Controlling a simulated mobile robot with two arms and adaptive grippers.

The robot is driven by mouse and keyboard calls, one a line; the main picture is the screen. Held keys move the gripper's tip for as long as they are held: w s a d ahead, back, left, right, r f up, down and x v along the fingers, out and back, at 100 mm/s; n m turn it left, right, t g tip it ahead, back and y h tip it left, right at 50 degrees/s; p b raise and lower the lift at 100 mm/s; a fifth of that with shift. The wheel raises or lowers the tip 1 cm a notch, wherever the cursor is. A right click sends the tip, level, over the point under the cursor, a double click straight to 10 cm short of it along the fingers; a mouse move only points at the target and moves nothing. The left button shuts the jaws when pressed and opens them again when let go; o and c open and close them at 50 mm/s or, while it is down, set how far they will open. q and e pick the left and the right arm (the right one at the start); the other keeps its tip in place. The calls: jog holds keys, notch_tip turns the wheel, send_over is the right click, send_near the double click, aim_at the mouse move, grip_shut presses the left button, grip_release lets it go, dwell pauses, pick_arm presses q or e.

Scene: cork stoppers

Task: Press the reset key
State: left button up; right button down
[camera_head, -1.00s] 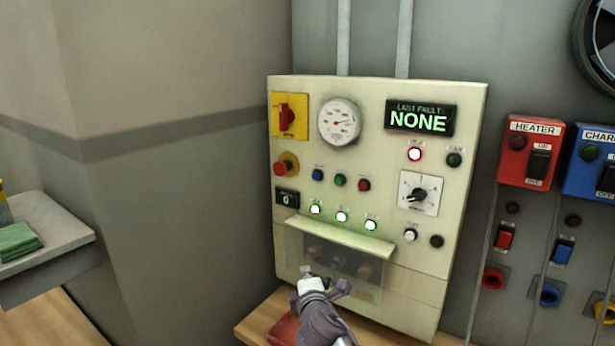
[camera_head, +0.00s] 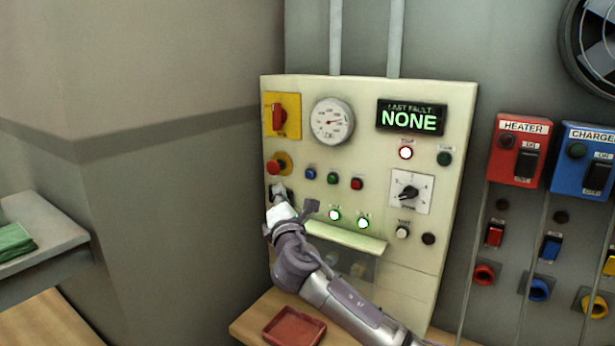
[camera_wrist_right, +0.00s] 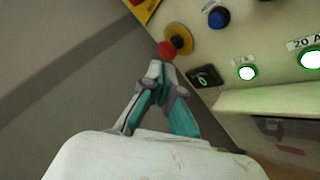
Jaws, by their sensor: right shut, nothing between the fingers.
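The cream control panel (camera_head: 450,150) stands against the wall. I cannot read which of its keys is marked reset. A blue button (camera_head: 311,173), a green button (camera_head: 333,178) and a red button (camera_head: 357,183) sit in a row. The blue button also shows in the wrist view (camera_wrist_right: 218,18). My right gripper (camera_head: 278,190) is shut and empty. It is in front of the panel's left side, below the red mushroom button (camera_head: 274,167), and partly covers the small counter display. In the wrist view its fingertips (camera_wrist_right: 162,67) appear just below the mushroom button (camera_wrist_right: 167,50); contact cannot be told.
A hinged clear cover (camera_head: 345,262) with a cream top edge is low on the panel, partly behind my right arm. A red tray (camera_head: 294,326) lies on the wooden surface below. Red heater (camera_head: 519,150) and blue charger (camera_head: 586,160) boxes are to the right.

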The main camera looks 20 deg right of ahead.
aim_at(309, 175)
jog(key=shift+w+d+b, duration=0.35)
jog(key=shift+w+d, duration=0.55)
jog(key=shift+d, duration=0.25)
jog(key=shift+w+d+b, duration=0.3)
jog(key=shift+w+d, duration=0.6)
jog(key=shift+d, duration=0.3)
jog(key=shift+w+d+b, duration=0.35)
jog(key=shift+w+d, duration=0.55)
jog(key=shift+d, duration=0.25)
jog(key=shift+w+d, duration=0.1)
jog(key=shift+d, duration=0.05)
jog(key=shift+w+d, duration=0.15)
jog(key=shift+d, duration=0.05)
jog(key=shift+w+d, duration=0.25)
jog(key=shift+d, duration=0.1)
jog(key=shift+a, duration=0.1)
jog(key=shift+s+a, duration=0.55)
jog(key=shift+a, duration=0.05)
